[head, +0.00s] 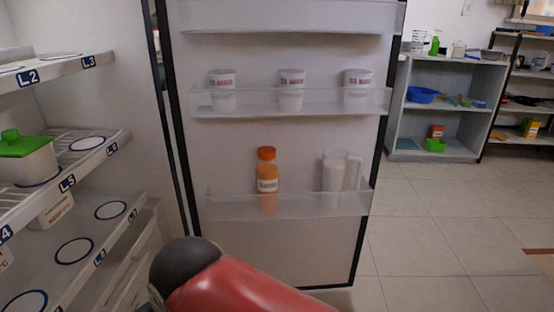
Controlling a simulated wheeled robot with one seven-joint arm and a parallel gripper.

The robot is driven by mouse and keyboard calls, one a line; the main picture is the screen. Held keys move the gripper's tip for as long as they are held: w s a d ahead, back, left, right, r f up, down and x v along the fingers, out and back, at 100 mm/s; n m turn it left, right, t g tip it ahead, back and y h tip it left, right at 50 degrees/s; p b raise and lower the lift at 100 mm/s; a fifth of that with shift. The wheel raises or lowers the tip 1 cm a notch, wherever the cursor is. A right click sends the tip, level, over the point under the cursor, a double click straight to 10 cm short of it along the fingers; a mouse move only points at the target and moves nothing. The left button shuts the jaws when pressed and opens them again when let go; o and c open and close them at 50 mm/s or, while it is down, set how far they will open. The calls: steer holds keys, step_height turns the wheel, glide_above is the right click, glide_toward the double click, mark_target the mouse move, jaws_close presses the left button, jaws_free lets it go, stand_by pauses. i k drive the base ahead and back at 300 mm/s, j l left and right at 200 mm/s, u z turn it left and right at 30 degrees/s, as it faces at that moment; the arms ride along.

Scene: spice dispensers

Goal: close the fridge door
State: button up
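The fridge door (225,150) stands open in the middle of the head view, its inner side facing me. Its door shelves hold several items: three white cups on the middle shelf (325,103), and an orange bottle (267,172) and a clear pitcher (341,172) on the lower shelf (300,203). The fridge interior with labelled shelves (113,146) is at the left. A red and black link of my own arm shows at the bottom centre, in front of the door's lower part. My gripper is not in view.
A green-lidded white container (26,160) sits on a fridge shelf at the left. A grey shelf unit (460,75) and a black rack (501,90) stand at the back right. The tiled floor (450,220) right of the door is clear.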

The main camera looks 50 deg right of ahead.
mark_target(306, 246)
steer(key=k+l+u, duration=0.15)
steer(key=l, duration=0.4)
steer(key=k+l+u, duration=0.2)
steer(key=l, duration=0.3)
steer(key=k+l+u, duration=0.15)
steer(key=k+l, duration=0.2)
steer(key=l, duration=0.15)
steer(key=k+l+u, duration=0.2)
steer(key=l, duration=0.25)
steer(key=k+l+u, duration=0.15)
steer(key=k+l, duration=0.25)
steer(key=l+u, duration=0.15)
steer(key=l, duration=0.25)
steer(key=k+l+u, duration=0.2)
steer(key=l, duration=0.2)
steer(key=l+u, duration=0.15)
steer(key=l, duration=0.2)
steer(key=k+l+u, duration=0.15)
steer(key=l, duration=0.2)
steer(key=k+l+u, duration=0.15)
steer(key=l, duration=0.2)
steer(key=i+l+u, duration=0.15)
steer(key=l, duration=0.45)
steer(key=i+l+u, duration=0.2)
steer(key=l, duration=0.45)
steer(key=l+u, duration=0.15)
steer(key=l, duration=0.45)
